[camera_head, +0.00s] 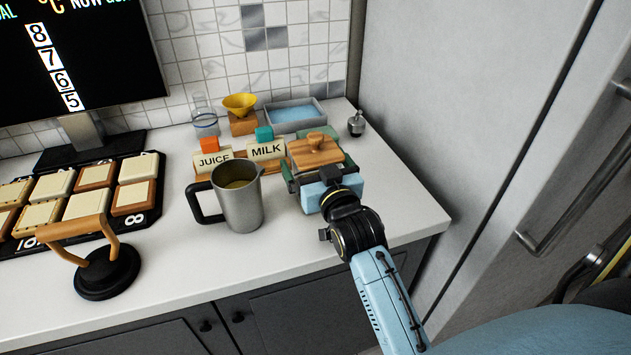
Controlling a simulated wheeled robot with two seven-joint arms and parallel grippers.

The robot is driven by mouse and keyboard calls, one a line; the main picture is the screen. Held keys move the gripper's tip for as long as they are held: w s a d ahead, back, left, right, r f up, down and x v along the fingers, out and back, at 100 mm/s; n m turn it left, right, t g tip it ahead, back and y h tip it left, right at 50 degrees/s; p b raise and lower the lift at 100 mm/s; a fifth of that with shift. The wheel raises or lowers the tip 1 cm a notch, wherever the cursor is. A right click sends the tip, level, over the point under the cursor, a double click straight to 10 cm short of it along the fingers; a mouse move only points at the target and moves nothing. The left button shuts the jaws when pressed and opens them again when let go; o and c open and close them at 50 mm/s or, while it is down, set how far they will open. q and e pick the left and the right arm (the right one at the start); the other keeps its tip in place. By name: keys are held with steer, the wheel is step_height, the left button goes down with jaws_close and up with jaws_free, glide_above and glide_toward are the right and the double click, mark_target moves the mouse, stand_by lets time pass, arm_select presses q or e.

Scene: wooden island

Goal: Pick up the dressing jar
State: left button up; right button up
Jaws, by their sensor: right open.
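A clear glass jar with a bluish band (205,122) stands at the back of the white counter, near the tiled wall. It looks most like the dressing jar, but no label on it can be read. My right gripper (318,178) is over the counter, right of the steel pitcher, close to a green box with a wooden lid (316,151). The gripper is open. Its fingertips are hard to make out against the box, and I cannot tell whether they touch it. It is well to the right of the glass jar. My left gripper is not in view.
A yellow funnel (239,102), blue tray (296,113) and small metal shaker (356,124) are behind. A wooden-handled press (105,270) stands front left.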

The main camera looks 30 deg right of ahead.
mark_target(315, 135)
steer(key=c, duration=1.3)
steer(key=shift+r, duration=0.6)
step_height(315, 135, up, 9)
steer(key=p, duration=0.2)
steer(key=shift+f+p, duration=0.2)
steer(key=shift+p, duration=0.1)
step_height(315, 135, up, 7)
steer(key=p, duration=0.7)
steer(key=shift+f, duration=0.2)
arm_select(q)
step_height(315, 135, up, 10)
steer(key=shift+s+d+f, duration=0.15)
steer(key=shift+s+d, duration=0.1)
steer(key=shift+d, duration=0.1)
arm_select(e)
steer(key=shift+f, duration=0.1)
